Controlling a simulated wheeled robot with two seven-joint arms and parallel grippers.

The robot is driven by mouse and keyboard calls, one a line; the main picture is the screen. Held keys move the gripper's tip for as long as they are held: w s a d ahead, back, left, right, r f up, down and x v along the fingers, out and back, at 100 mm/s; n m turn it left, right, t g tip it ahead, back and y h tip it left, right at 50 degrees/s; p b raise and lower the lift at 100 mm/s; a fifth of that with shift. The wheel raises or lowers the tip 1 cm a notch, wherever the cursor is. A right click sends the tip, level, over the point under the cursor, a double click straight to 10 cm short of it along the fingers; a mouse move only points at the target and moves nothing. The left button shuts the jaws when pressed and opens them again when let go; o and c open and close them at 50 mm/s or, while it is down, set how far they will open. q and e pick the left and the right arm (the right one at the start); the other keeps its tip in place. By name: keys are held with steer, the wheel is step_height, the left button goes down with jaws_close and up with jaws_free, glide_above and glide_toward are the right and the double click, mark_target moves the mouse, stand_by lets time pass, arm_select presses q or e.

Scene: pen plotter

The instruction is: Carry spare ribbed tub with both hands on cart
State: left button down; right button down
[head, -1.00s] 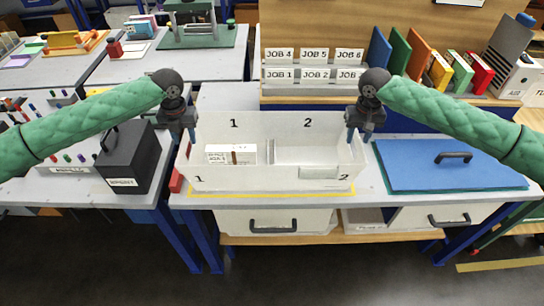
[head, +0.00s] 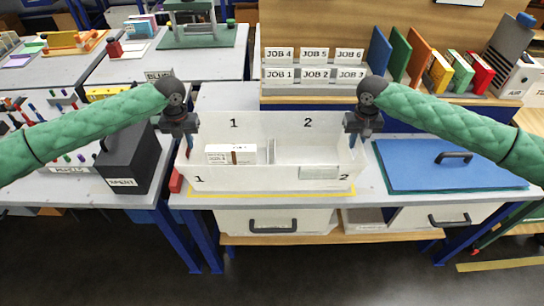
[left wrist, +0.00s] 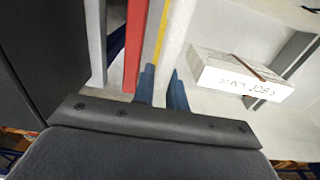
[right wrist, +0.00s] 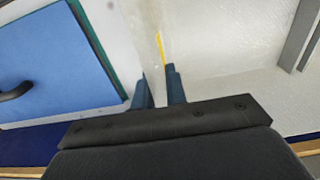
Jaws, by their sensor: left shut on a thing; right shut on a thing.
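The tub (head: 315,186) is a pale, see-through open box with two compartments marked 1 and 2, parted by a divider. It appears to rest level on the bench, inside a yellow outline; ribs cannot be made out. A white carton with a brown band (head: 230,155), labelled JOB 5 in the left wrist view (left wrist: 243,76), lies in compartment 1. My left gripper (head: 188,145) is shut on the tub's left wall, and its blue fingers show in the left wrist view (left wrist: 161,90). My right gripper (head: 352,141) is shut on the right wall, fingers pointing down.
A blue panel with a black handle (head: 425,172) lies right of the tub. A dark box (head: 128,160) stands to the left, and a red strip (left wrist: 134,50) lies beside the tub's left wall. Behind are racks of JOB labels (head: 314,74) and coloured binders (head: 400,50).

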arm_select(q)
steer(key=shift+r, duration=0.2)
arm_select(e)
steer(key=shift+r, duration=0.2)
